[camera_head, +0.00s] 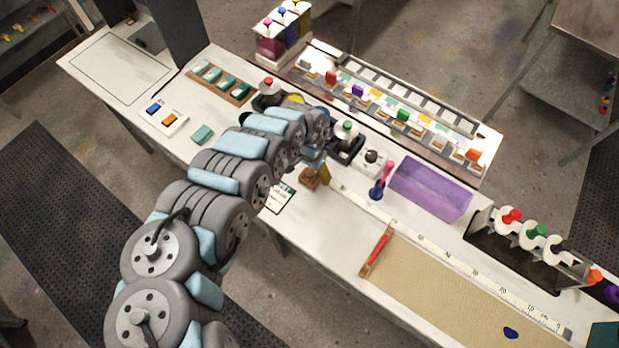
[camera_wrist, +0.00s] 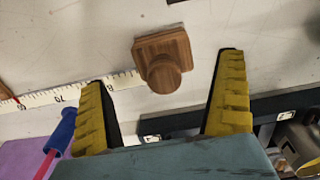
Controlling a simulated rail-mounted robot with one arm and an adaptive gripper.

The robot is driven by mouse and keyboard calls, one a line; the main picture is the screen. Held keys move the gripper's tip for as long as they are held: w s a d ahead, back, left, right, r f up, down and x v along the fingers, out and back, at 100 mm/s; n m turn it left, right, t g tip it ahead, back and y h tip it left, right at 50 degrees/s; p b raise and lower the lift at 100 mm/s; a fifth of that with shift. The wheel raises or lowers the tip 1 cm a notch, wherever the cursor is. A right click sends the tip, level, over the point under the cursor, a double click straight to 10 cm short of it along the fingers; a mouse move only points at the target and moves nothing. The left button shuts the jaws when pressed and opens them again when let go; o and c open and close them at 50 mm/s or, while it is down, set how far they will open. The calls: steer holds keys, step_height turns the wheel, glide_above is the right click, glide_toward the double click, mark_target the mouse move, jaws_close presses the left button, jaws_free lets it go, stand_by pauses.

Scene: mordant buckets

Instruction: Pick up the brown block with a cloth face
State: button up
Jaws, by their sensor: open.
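The brown block (camera_wrist: 150,45) is a square wooden piece with a round knob on top, lying on the pale bench top. In the wrist view it is between and slightly beyond my open fingertips, with no finger touching it that I can see. The block also shows in the head view (camera_head: 309,179), just below the end of my arm. Its cloth face is not visible. My gripper (camera_wrist: 164,70) has yellow padded fingers spread wide, with nothing held. In the head view my arm hides most of the gripper.
A white ruler strip (camera_head: 440,254) starts near the block. A blue and pink tool (camera_head: 380,186) and a purple tray (camera_head: 432,188) are to its right. A black-framed stand (camera_head: 346,148) is behind it. A small card (camera_head: 279,198) lies at the bench's front edge.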

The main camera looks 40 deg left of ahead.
mark_target(309, 178)
steer(key=shift+f, duration=0.1)
steer(key=shift+s+f, duration=0.1)
steer(key=shift+f, duration=0.65)
steer(key=shift+a+f, duration=0.1)
steer(key=shift+f, duration=1.25)
steer(key=shift+a+f, duration=0.15)
steer(key=shift+f, duration=0.3)
steer(key=c, duration=1.3)
